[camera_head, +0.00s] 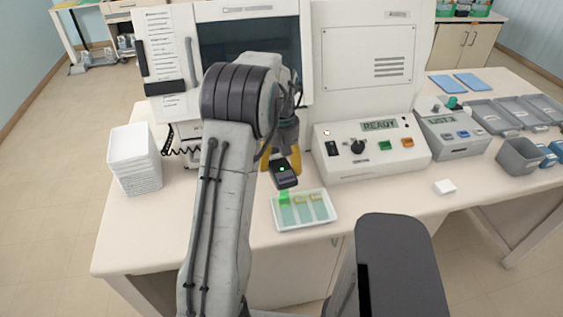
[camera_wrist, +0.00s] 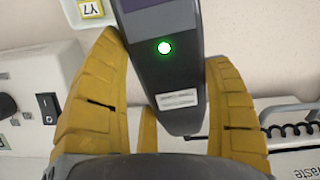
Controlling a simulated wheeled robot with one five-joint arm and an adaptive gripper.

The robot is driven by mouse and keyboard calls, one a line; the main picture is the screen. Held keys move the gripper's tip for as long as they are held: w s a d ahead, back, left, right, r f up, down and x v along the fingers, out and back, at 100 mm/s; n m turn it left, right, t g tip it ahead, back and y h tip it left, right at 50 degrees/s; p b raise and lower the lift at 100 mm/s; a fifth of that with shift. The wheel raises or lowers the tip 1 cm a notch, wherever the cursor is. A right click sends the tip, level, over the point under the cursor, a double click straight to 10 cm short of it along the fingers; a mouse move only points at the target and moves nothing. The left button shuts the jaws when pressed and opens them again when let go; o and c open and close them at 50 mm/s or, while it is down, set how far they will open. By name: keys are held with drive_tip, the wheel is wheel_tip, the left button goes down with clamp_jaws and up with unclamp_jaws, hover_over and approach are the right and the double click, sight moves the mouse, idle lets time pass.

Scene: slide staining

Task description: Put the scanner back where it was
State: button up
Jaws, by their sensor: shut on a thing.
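The scanner is a dark handheld block (camera_head: 285,174) with a small lit green light, and it hangs in front of the big white machine, above the table. My gripper (camera_head: 280,163) has yellow fingers and is shut on it. A green patch of light falls on the slide tray (camera_head: 302,222) just below the scanner. A black coiled cord (camera_head: 182,151) shows left of my arm; its ends are hidden.
A stack of white trays (camera_head: 136,166) stands at the left. The white machine (camera_head: 365,75) fills the back. A control panel (camera_head: 370,148) reading READY, a grey box (camera_head: 455,135) and a grey bin (camera_head: 520,157) stand to the right.

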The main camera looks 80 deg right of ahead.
drive_tip(key=shift+r+p, duration=0.35)
drive_tip(key=shift+r, duration=0.4)
drive_tip(key=shift+f, duration=0.15)
